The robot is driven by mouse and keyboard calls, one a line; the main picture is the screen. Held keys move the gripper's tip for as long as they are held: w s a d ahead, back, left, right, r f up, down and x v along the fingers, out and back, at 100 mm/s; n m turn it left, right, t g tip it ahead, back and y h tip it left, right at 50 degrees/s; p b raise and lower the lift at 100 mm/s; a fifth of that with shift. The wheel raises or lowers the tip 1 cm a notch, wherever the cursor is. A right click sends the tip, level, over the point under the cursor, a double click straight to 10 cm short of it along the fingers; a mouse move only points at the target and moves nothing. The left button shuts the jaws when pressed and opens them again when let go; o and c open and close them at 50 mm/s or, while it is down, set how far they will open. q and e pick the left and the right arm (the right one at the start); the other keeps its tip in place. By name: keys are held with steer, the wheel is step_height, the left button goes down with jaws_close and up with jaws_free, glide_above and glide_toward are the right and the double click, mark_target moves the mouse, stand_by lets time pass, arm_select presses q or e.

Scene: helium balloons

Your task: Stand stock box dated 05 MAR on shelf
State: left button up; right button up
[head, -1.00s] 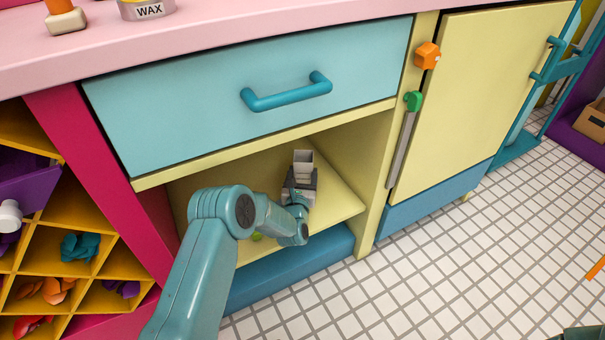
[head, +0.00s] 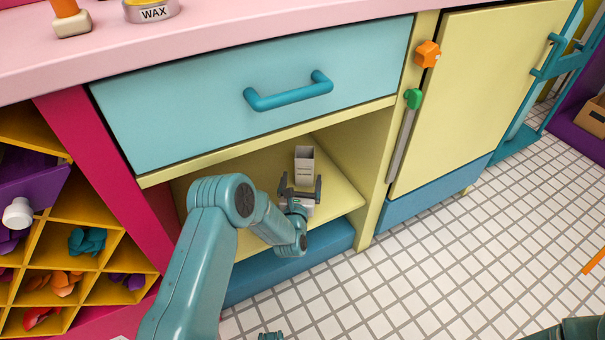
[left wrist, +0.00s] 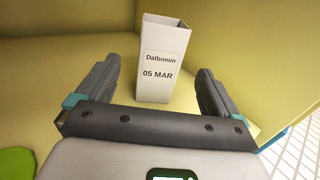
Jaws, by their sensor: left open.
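The stock box (left wrist: 163,60) is a white upright carton labelled "Dalbomin 05 MAR" in the left wrist view. It stands on the yellow shelf (head: 338,194) under the blue drawer, and in the head view the box (head: 304,163) shows just beyond my left gripper. My left gripper (head: 300,181) is open, with its fingers apart. In the left wrist view the gripper (left wrist: 158,85) has one finger to each side of the box, with gaps between fingers and box. The box's lower front is close to the gripper's palm. My right gripper is not clearly in view.
The blue drawer (head: 260,90) hangs over the shelf opening. A yellow side wall (head: 365,165) bounds the shelf on the right. A green object (left wrist: 17,162) lies at the shelf's left. A yellow door (head: 465,95) and tiled floor (head: 450,265) are to the right.

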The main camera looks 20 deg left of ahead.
arm_select(q)
steer(key=shift+v, duration=1.1)
steer(key=s+d+p, duration=0.2)
steer(key=s+d, duration=0.4)
steer(key=d, duration=0.2)
